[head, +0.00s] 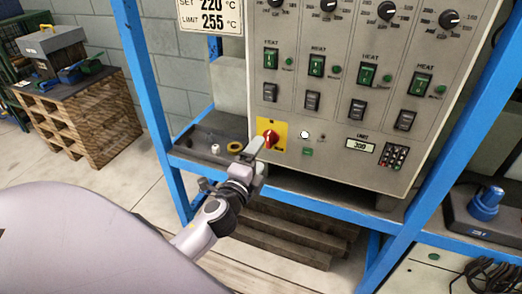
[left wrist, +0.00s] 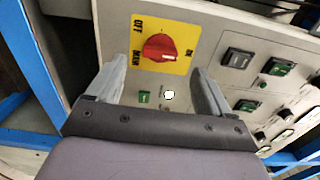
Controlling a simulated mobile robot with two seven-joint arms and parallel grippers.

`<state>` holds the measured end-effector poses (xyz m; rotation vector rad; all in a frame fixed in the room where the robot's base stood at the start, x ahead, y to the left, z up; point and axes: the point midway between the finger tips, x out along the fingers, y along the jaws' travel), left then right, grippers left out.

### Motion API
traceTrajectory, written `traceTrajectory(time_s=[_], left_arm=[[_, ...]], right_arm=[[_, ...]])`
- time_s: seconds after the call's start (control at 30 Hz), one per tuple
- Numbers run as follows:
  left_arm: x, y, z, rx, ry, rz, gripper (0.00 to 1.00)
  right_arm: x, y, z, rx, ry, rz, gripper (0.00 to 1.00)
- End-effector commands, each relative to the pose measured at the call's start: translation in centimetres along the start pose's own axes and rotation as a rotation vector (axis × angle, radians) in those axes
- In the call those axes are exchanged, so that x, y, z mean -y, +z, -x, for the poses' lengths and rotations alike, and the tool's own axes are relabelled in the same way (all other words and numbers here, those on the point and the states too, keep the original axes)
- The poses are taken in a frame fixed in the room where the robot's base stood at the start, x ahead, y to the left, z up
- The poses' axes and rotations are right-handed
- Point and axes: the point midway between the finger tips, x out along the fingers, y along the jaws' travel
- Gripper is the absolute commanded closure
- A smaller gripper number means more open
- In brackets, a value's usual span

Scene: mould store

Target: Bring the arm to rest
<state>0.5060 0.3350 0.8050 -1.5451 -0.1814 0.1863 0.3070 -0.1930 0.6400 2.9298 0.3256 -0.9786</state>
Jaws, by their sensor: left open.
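My left arm reaches in from the lower left in the head view, and its gripper (head: 258,158) is just in front of the lower left part of the grey control panel (head: 330,130). The red rotary main switch (head: 268,139) on its yellow plate is right beside the fingertips. In the left wrist view the two fingers of my left gripper (left wrist: 160,85) stand apart with nothing between them. The red switch (left wrist: 158,47) shows beyond the fingertips, its knob close to level between OFF and ON. I cannot tell whether a finger touches the panel. My right gripper is in neither view.
A blue rack frame (head: 150,90) surrounds the panel, with an upright to the left and another to the right. A wooden crate stack (head: 75,115) stands at the left. Floor between them is clear.

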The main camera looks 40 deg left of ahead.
Motion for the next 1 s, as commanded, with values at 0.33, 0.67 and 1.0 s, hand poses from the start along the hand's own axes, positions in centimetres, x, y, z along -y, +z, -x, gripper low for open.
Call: traceTrajectory(time_s=[0.33,0.67,1.0], left_arm=[[0.0,0.0,0.9,0.001,0.0,0.0,0.19],[0.0,0.0,0.8,0.001,0.0,0.0,0.19],[-3.6,-2.0,5.8,-0.04,0.222,0.359,0.19]], right_arm=[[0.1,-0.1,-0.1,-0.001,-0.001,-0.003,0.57],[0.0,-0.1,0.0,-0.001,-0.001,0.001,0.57],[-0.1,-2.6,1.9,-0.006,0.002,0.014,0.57]])
